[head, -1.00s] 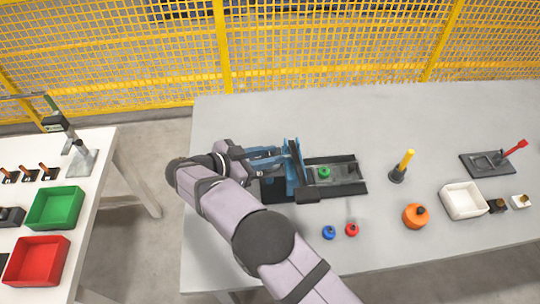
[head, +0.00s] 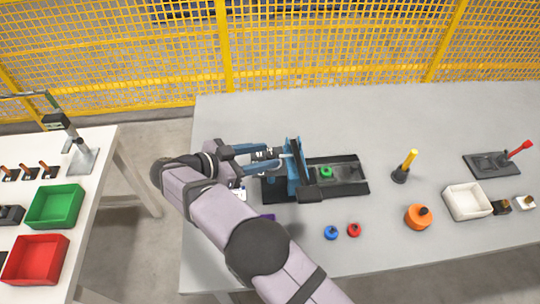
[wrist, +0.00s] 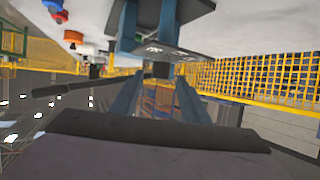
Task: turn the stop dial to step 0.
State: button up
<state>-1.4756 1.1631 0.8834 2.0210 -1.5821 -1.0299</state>
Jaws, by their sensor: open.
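The blue-framed fixture (head: 293,165) stands on the grey table with a dark channel (head: 345,186) on its right side. I cannot tell for certain which part is the stop dial. A small dark block (wrist: 162,70) below the fixture's plate shows ahead of my fingers in the wrist view, and no step marks are readable. My gripper (head: 279,158) is at the fixture's left side, pointing right toward its frame. In the wrist view, its two blue fingers (wrist: 156,84) are apart with nothing clearly held between them.
A green piece (head: 326,172) sits in the channel. Blue (head: 331,232) and red (head: 353,230) pieces lie in front. A yellow-handled tool (head: 406,166), orange piece (head: 418,216) and white tray (head: 467,202) stand to the right. A yellow mesh fence (head: 330,50) runs behind.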

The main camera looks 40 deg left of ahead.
jog(key=shift+b+v, duration=0.45)
jog(key=shift+v, duration=1.55)
